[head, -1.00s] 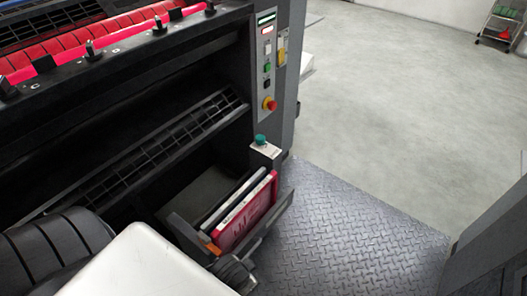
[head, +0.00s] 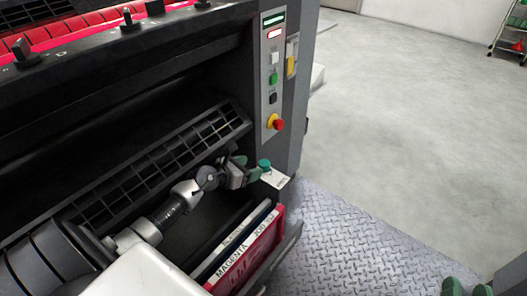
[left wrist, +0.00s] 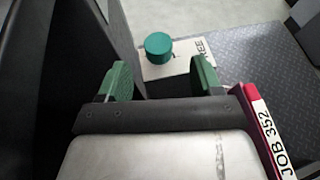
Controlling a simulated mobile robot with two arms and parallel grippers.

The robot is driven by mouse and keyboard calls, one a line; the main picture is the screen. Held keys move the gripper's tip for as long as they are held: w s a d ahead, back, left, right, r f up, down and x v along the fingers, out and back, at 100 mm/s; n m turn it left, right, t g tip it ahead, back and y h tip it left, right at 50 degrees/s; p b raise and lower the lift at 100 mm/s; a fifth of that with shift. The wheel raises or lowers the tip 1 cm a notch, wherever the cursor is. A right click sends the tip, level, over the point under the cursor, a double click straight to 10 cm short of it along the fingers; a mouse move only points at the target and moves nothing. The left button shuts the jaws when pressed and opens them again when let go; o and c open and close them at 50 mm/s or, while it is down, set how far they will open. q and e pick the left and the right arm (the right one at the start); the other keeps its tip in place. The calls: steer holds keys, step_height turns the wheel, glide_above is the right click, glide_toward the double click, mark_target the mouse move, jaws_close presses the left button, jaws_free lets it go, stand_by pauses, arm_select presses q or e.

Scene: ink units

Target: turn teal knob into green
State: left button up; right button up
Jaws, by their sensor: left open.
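The teal knob (head: 264,166) is a short round cap on a white label plate (head: 276,179) beside the machine's control column. In the left wrist view the knob (left wrist: 159,47) stands beyond my fingertips, and the plate (left wrist: 180,64) reads "REE", its other letters hidden. My left gripper (head: 245,170) is open just left of the knob. In the left wrist view its green fingers (left wrist: 161,78) are apart, with the knob ahead of the gap and nothing between them. My right gripper (head: 470,289) shows only its green fingertips, apart and empty, at the bottom right edge.
The control column (head: 273,80) with a red emergency button (head: 278,125) rises behind. The patterned metal floor (head: 350,240) at right is clear.

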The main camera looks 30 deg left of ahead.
mark_target(261, 165)
arm_select(q)
steer(key=shift+w+a+f, duration=0.2)
steer(key=shift+a, duration=0.1)
steer(key=b+x, duration=0.1)
steer(key=x, duration=0.2)
steer(key=b+x, duration=0.1)
steer(key=x, duration=0.2)
steer(key=shift+d+f+b, duration=0.1)
steer(key=shift+d+b, duration=0.1)
steer(key=shift+b, duration=0.2)
steer(key=shift+w+d+f, duration=0.15)
steer(key=shift+w, duration=0.25)
arm_select(e)
steer(key=s+r+t+y, duration=0.3)
steer(key=s+r+t, duration=0.1)
steer(key=r+t, duration=0.4)
steer(key=shift+s+t, duration=0.2)
steer(key=shift+t, duration=0.1)
arm_select(q)
steer(key=shift+c, duration=0.5)
arm_select(e)
steer(key=shift+a+r, duration=0.1)
